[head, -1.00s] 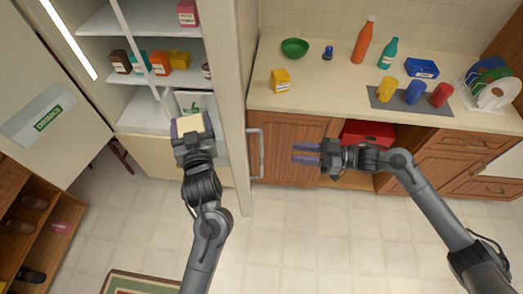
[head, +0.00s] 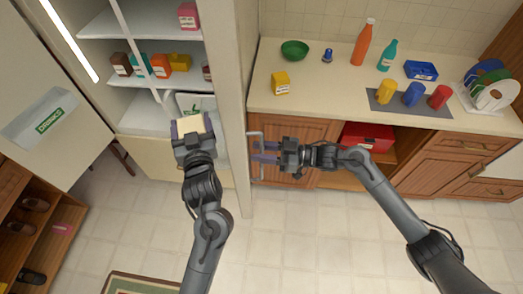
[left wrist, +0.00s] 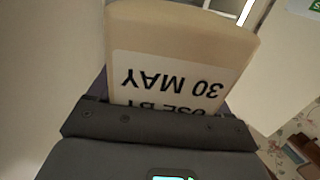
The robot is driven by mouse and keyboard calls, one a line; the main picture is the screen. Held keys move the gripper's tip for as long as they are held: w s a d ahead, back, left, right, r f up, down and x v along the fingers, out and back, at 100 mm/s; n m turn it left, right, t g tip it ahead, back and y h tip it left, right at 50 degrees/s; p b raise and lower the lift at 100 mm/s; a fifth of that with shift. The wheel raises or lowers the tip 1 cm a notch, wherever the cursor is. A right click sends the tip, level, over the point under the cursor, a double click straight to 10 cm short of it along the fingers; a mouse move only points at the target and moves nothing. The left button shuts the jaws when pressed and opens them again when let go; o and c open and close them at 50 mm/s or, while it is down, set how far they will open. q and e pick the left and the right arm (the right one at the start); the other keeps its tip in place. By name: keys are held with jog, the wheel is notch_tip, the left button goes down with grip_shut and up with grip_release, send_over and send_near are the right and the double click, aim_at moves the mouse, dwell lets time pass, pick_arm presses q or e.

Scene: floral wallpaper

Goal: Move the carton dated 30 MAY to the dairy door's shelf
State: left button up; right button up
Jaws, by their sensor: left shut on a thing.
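My left gripper (head: 192,130) is shut on a cream carton (head: 194,123), in front of the open fridge's lower part. In the left wrist view the carton (left wrist: 180,50) carries a white label reading, upside down, "USE BY 30 MAY". My right gripper (head: 265,152) is open, its two fingers pointing left at the grey handle (head: 256,172) on the fridge's right-hand door (head: 236,110). I cannot tell whether the fingers straddle the handle. No dairy marking or shelf shows on that door; its inner side is hidden.
The left fridge door carries a bin (head: 38,120) marked DRINKS. Fridge shelves hold several small cartons (head: 160,66) and a white bin with a green mark (head: 195,103). A counter (head: 330,95) with bottles, cups and a yellow carton (head: 281,83) stands right. The floor in front is clear.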

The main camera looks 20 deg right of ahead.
grip_shut()
dwell(0.3)
